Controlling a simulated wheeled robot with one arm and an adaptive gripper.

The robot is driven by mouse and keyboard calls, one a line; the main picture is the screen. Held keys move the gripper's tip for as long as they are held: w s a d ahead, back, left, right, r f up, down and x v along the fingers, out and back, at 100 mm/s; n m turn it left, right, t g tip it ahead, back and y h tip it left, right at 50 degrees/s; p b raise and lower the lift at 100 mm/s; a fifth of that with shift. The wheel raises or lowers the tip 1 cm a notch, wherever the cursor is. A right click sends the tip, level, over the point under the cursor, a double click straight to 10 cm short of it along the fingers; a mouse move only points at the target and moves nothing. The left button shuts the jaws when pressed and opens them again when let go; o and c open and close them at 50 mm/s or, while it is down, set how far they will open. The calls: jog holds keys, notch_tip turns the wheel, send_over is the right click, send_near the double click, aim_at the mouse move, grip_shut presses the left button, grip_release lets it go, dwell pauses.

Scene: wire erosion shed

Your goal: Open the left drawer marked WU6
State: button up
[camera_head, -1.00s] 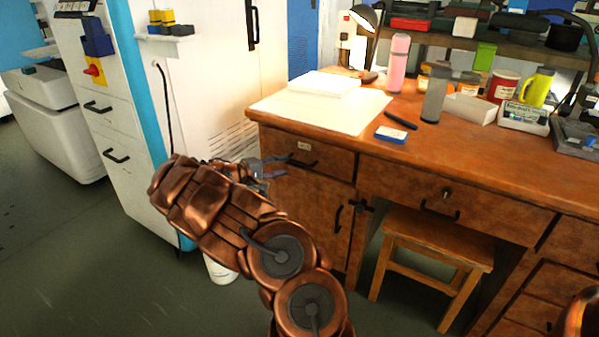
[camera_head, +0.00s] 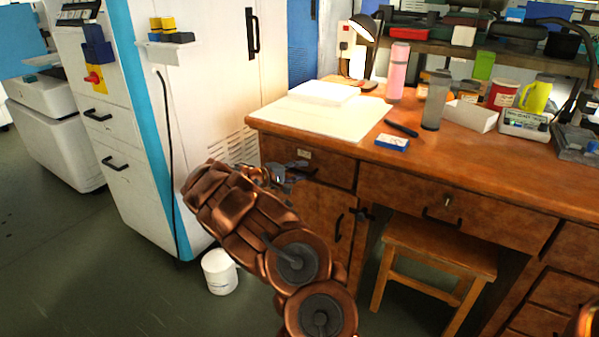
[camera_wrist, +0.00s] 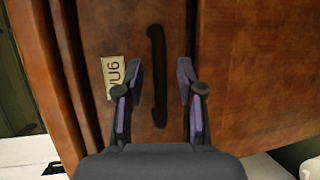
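The left drawer (camera_head: 332,166) of the brown wooden desk is closed, flush under the desktop. In the wrist view its front (camera_wrist: 215,40) shows a pale WU6 label (camera_wrist: 112,75) and a dark bar handle (camera_wrist: 157,75). My gripper (camera_head: 290,172) is in front of this drawer in the head view, partly hidden by my arm. In the wrist view my gripper (camera_wrist: 160,95) is open, with one finger on each side of the handle in the picture. I cannot tell how far the fingertips are from the drawer front.
The desktop (camera_head: 460,160) holds papers (camera_head: 335,115), a pink bottle (camera_head: 398,72) and a grey bottle (camera_head: 436,100). A stool (camera_head: 440,250) stands under the desk. A white cabinet (camera_head: 215,80) stands left, with a white bucket (camera_head: 219,272) on the floor.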

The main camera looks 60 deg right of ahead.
grip_shut()
dwell(0.6)
